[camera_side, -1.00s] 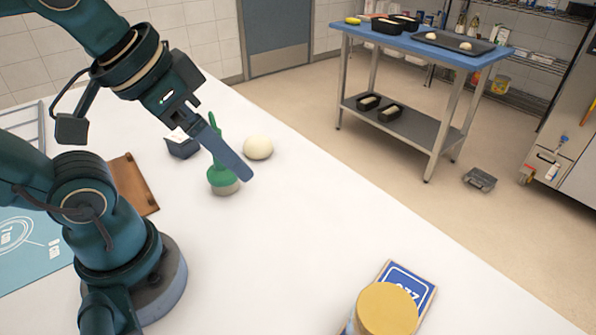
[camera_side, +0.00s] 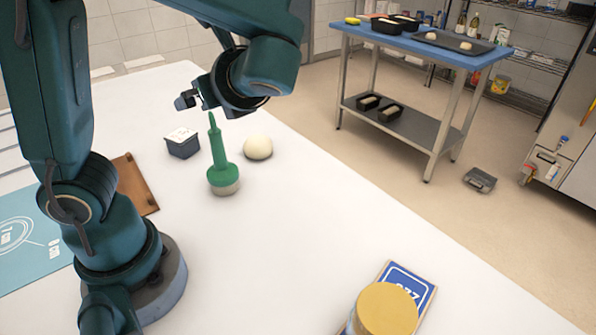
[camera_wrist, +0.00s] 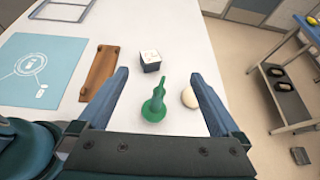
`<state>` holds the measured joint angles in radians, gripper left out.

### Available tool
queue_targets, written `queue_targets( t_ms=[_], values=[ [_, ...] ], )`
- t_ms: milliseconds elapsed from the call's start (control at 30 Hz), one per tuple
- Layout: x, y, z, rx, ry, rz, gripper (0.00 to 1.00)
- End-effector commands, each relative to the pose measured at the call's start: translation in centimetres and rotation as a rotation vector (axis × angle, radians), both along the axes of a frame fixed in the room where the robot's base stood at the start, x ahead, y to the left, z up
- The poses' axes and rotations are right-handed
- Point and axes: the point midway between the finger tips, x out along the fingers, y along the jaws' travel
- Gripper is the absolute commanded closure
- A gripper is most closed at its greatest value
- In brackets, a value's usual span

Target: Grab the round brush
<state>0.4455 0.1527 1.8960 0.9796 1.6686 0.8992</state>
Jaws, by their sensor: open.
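The round brush (camera_side: 220,155) is green with a tall thin handle and a round head with pale bristles. It stands upright on the white table, handle up. In the wrist view the brush (camera_wrist: 154,107) shows between the two fingers of my gripper (camera_wrist: 160,75), which is open and empty. In the side view my wrist is above and behind the brush, and the fingers are mostly hidden there. No contact with the brush is visible.
A dough ball (camera_side: 257,147) lies close right of the brush. A small dark box with a white top (camera_side: 183,143) stands behind it. A brown wooden board (camera_side: 136,186) lies left. A blue sign (camera_side: 407,285) and yellow-lidded jar (camera_side: 386,309) are at the front.

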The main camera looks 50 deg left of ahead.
Motion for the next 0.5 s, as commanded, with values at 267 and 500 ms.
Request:
queue_targets(
  t_ms=[267, 500],
  values=[
    [0.8, 0.1, -5.3, 0.084, 0.076, -0.053, 0.00],
    [0.8, 0.0, -11.7, 0.082, 0.075, -0.052, 0.00]
  ],
)
